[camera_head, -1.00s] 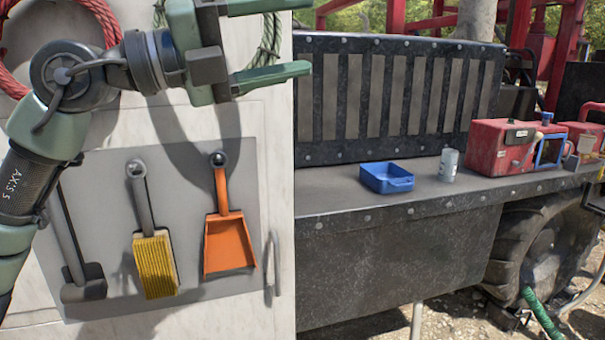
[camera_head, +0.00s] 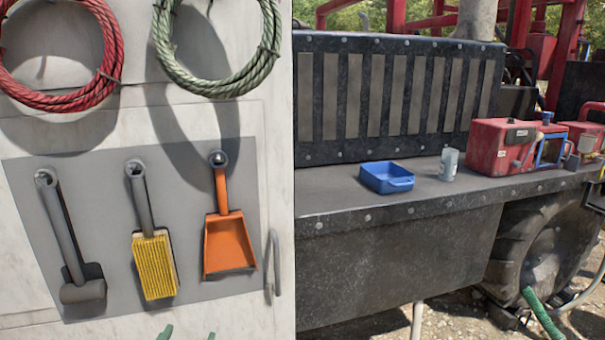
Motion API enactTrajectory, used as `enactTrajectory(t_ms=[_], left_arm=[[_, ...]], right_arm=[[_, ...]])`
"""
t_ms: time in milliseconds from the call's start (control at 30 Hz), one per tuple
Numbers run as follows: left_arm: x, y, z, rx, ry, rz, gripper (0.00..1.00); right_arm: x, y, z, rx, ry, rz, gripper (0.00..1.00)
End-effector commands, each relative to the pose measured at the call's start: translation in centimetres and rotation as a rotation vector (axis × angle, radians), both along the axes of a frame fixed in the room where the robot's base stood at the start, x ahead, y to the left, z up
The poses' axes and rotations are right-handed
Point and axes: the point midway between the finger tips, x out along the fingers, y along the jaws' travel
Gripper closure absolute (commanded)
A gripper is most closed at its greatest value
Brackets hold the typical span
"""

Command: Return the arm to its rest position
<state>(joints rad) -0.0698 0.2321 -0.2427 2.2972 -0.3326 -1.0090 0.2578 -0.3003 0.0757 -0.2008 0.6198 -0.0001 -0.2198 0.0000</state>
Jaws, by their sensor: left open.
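My left gripper (camera_head: 188,335) shows only as two green fingertips at the bottom edge of the head view, below the yellow brush. The tips are apart with nothing between them, so it is open and empty. The rest of my left arm is out of the picture.
A hammer (camera_head: 76,252), a yellow brush (camera_head: 153,265) and an orange dustpan (camera_head: 229,245) hang on a grey panel. Red (camera_head: 112,70) and green (camera_head: 250,84) rope coils hang above. A metal shelf (camera_head: 335,199) at right holds a blue tray (camera_head: 387,180), a small can (camera_head: 449,164) and red equipment (camera_head: 490,149).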

Motion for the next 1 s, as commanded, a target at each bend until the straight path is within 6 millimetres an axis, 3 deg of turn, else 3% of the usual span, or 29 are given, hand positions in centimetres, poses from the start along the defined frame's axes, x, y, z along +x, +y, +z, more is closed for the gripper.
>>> enactTrajectory(t_ms=[33,100,200,400,667,1000], left_arm=[[-2.4,0.2,-3.4,-0.018,0.114,0.009,0.35],[-5.8,0.3,-7.3,-0.038,0.265,0.015,0.35],[-10.3,0.2,-11.4,-0.058,0.445,0.012,0.35],[-17.8,-0.3,-16.0,-0.088,0.703,-0.011,0.35],[-26.1,-1.2,-18.9,-0.120,0.956,-0.054,0.35],[-24.6,-1.6,-29.2,-0.116,1.004,-0.058,0.35]], right_arm=[[0.0,-0.1,0.0,-0.001,0.000,0.001,0.64],[0.0,-0.2,0.0,-0.002,0.000,0.001,0.64],[0.1,-0.3,0.0,-0.004,-0.001,0.002,0.64],[0.1,-0.5,0.0,-0.006,-0.001,0.001,0.64],[0.1,-0.5,0.0,-0.006,-0.001,0.001,0.64],[0.1,-0.5,-0.5,-0.006,-0.001,0.000,0.64]])
